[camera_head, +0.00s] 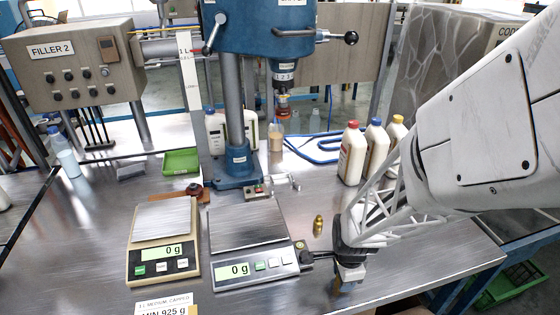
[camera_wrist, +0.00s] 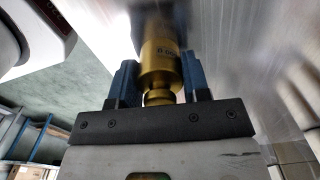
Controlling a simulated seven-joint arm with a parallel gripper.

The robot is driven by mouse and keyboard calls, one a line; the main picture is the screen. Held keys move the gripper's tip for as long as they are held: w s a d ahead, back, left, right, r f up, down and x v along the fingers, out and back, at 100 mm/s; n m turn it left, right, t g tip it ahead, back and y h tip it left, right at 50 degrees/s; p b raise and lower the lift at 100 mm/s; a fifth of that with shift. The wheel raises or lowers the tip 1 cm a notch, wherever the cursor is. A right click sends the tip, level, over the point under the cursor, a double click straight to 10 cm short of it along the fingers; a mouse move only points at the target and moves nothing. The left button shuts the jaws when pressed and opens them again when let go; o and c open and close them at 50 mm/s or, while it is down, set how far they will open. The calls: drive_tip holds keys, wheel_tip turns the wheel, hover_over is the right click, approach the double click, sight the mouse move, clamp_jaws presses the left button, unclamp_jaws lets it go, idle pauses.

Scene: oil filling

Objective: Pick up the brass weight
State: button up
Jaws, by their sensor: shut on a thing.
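My gripper (camera_head: 347,277) is low at the front right of the steel table, to the right of the two scales. In the wrist view its two blue fingers (camera_wrist: 158,78) are shut on a brass weight (camera_wrist: 160,62), one on each side. The weight is a gold cylinder with a narrower neck and a knob toward the palm, and dark lettering on its side. In the head view my gripper mostly hides it. I cannot tell whether it touches the table. A smaller brass weight (camera_head: 318,226) stands on the table behind my gripper.
A beige scale (camera_head: 160,258) and a grey scale (camera_head: 250,258), both reading 0 g with empty plates, stand to the left. Capped bottles (camera_head: 352,155) stand behind my arm. The blue filling machine (camera_head: 238,165) and a green tray (camera_head: 181,162) are further back.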

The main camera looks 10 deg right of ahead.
drive_tip(key=shift+r, duration=0.15)
drive_tip(key=shift+r, duration=0.45)
wheel_tip(320, 180, up, 3)
drive_tip(key=shift+s+f, duration=0.1)
drive_tip(key=shift+f, duration=0.1)
drive_tip(key=s+a+r, duration=0.1)
drive_tip(key=s+a, duration=0.3)
drive_tip(key=s, duration=1.1)
drive_tip(key=shift+r, duration=0.15)
drive_tip(key=shift+s+a, duration=0.1)
idle(0.4)
drive_tip(key=w+a+r, duration=0.2)
drive_tip(key=w+a, duration=0.1)
drive_tip(key=w, duration=0.4)
drive_tip(key=w+a+r, duration=0.2)
drive_tip(key=w+a, duration=0.2)
drive_tip(key=w, duration=0.3)
drive_tip(key=w+a+r+n, duration=0.1)
drive_tip(key=w+a+r, duration=0.1)
drive_tip(key=w+a, duration=0.2)
drive_tip(key=w, duration=0.3)
drive_tip(key=shift+w+r, duration=0.3)
